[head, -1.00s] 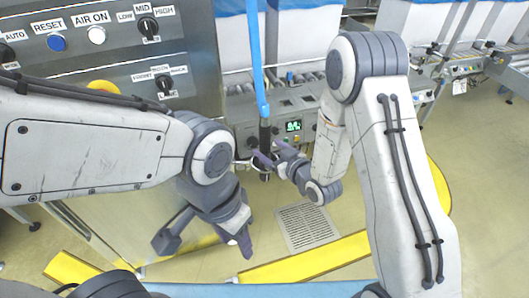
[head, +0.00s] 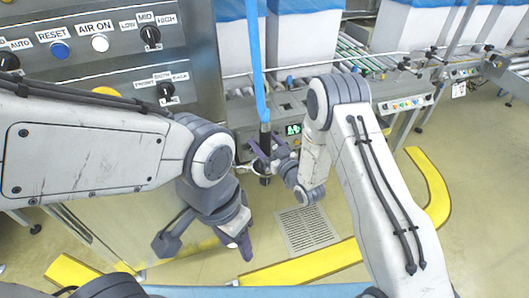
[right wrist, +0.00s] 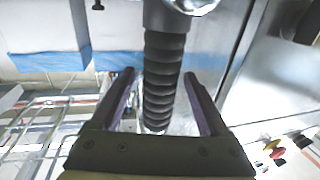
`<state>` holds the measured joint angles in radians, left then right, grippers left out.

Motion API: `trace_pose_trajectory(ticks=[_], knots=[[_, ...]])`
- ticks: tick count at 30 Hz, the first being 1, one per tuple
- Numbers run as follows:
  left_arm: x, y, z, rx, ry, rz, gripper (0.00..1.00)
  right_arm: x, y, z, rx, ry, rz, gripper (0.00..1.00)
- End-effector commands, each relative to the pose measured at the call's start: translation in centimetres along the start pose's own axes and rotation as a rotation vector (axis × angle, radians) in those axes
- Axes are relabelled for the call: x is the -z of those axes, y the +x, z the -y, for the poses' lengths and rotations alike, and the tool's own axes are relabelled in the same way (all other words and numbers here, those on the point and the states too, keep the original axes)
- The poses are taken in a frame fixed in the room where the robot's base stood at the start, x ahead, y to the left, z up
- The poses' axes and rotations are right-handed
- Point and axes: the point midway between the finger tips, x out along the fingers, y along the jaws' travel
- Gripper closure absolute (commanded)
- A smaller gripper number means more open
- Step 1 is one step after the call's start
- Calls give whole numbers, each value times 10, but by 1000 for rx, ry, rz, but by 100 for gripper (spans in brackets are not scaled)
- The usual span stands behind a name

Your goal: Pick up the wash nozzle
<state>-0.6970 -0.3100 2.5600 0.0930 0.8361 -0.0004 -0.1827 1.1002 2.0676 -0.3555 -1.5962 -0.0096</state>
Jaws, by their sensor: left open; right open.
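The wash nozzle (head: 264,134) hangs upright on a blue hose in front of the conveyor, its black grip in view. In the right wrist view its dark ribbed body (right wrist: 165,80) runs between the two fingers, with a metal part at the top. My right gripper (head: 259,156) is open at the nozzle, one finger on each side; in the right wrist view (right wrist: 158,78) gaps show beside both fingers. Its lower end is partly hidden by the gripper. My left gripper (head: 207,244) is open and empty, low and well to the left of the nozzle.
A control panel (head: 100,60) with knobs and buttons stands at the left. A conveyor (head: 400,95) with white boxes and blue liners runs behind the nozzle. A floor grate (head: 306,230) and yellow floor stripes lie below. The floor at the right is clear.

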Motion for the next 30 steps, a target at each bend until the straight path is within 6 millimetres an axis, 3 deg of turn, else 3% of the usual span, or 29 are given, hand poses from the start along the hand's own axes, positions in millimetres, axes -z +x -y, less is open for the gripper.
trace_pose_trajectory(ticks=[6, 13, 14, 19, 20, 30], knots=[[0, -6, 0, 0, 0, 0, 50, 1, 24, 0, 1, 0, 0, 21], [0, -6, 0, 0, 0, 0, 50, 0, 25, 0, 0, 1, 2, 21], [0, -6, 0, 0, 0, 0, 50, 0, 25, 0, 0, 1, 2, 29], [0, -6, 0, 0, 0, 0, 50, 1, 25, 0, 0, 1, 1, 94], [0, -6, 0, 0, 0, 0, 50, 1, 25, 0, 0, 1, 1, 100], [0, -6, 0, 0, 0, 0, 50, 5, 26, 0, 1, -1, -5, 100]])
